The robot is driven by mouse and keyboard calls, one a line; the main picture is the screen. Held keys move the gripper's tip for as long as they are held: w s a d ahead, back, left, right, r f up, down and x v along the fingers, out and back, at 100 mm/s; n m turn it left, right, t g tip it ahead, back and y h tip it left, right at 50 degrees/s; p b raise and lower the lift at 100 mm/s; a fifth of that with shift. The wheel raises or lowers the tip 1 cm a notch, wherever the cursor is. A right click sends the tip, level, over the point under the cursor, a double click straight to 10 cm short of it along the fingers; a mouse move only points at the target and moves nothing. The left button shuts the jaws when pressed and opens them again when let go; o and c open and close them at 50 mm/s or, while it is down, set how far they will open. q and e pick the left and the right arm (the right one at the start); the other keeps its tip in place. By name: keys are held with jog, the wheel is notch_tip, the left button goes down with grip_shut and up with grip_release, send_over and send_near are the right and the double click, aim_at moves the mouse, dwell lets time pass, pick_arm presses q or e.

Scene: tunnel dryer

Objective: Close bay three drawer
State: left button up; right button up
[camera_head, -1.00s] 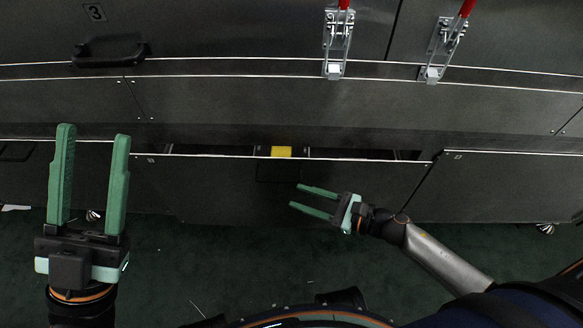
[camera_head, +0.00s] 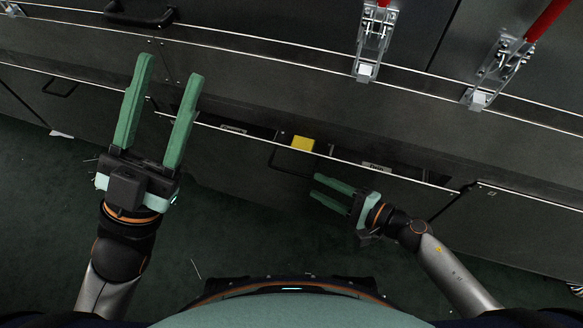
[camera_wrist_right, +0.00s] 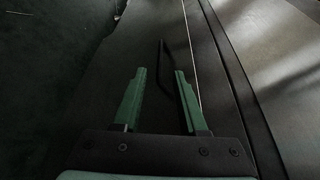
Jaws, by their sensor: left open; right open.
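A dark lower drawer (camera_head: 235,160) in the head view stands partly open. A gap shows along its top edge, with a yellow block (camera_head: 303,144) inside. Its black bar handle (camera_head: 290,162) is on the front face and also shows in the right wrist view (camera_wrist_right: 168,66). My right gripper (camera_head: 314,186) is open and empty, just in front of the drawer face, close to the handle's right side; contact cannot be told. In the right wrist view its fingers (camera_wrist_right: 160,72) point toward the handle. My left gripper (camera_head: 171,68) is open and empty, above the drawer's left end.
Two metal toggle clamps (camera_head: 372,45) (camera_head: 497,72) with red levers are on the upper panels. Another black handle (camera_head: 140,14) is at the upper left. A neighbouring lower panel (camera_head: 515,225) is at the right.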

aim_at(295, 174)
jog(key=x, duration=1)
grip_shut()
jog(key=shift+d+b, duration=0.1)
jog(key=shift+b, duration=0.2)
dwell(0.9)
